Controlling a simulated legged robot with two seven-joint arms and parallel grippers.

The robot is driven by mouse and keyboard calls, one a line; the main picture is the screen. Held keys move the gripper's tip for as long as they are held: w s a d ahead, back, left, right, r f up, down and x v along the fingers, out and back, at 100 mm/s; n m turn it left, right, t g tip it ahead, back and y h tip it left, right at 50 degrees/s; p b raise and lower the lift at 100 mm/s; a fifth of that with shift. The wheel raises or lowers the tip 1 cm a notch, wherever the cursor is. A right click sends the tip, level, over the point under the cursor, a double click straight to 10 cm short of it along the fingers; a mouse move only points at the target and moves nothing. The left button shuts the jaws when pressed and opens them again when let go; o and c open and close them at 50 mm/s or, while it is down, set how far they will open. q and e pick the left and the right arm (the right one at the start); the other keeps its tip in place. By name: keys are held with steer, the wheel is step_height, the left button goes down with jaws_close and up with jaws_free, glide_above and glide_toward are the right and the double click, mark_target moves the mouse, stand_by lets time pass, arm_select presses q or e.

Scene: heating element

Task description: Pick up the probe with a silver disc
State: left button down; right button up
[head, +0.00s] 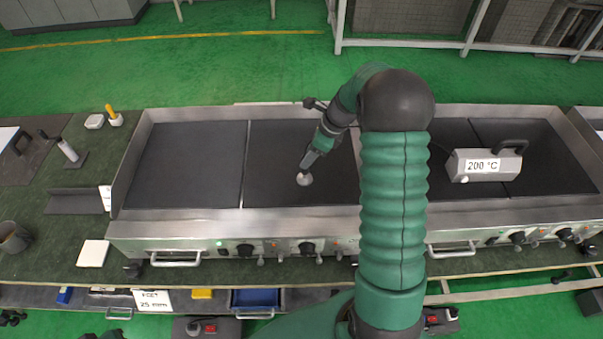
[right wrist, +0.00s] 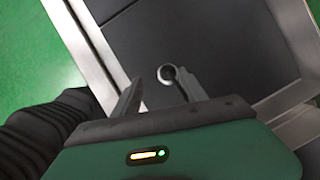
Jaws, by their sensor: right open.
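The silver disc (head: 304,179) shows on the dark left griddle plate in the head view, just below my right gripper (head: 311,160). In the right wrist view a round silver ring with a dark centre (right wrist: 168,74) lies at the tip of the right-hand finger. My right gripper (right wrist: 152,80) is open, with its fingers spread apart. I cannot tell whether a finger touches the probe. The probe's handle is mostly hidden by the gripper in the head view. My left gripper is out of view.
A grey device marked 200 °C (head: 483,166) sits on the right griddle (head: 550,185). The left griddle plate (head: 190,165) is clear at its left. A metal rim (head: 285,222) with knobs and handles runs along its front. A yellow-handled item (head: 113,116) stands at its left.

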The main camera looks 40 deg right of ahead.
glide_above(301, 178)
steer(key=d, duration=0.3)
step_height(301, 178, down, 7)
steer(key=shift+a+r, duration=0.1)
steer(key=shift+a, duration=0.05)
steer(key=shift+w+a+f, duration=0.2)
steer(key=shift+a+f, duration=0.9)
steer(key=shift+a, duration=0.15)
steer(key=shift+w+a, duration=0.1)
steer(key=shift+d+f, duration=0.2)
steer(key=shift+d, duration=0.25)
steer(key=c, duration=0.4)
steer(key=shift+d+f, duration=0.1)
steer(key=shift+d, duration=0.25)
steer(key=c, duration=0.5)
steer(key=shift+a, duration=0.1)
jaws_close()
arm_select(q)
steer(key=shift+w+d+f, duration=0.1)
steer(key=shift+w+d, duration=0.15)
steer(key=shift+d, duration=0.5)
arm_select(e)
steer(key=shift+a+r, duration=0.25)
steer(key=shift+a, duration=0.15)
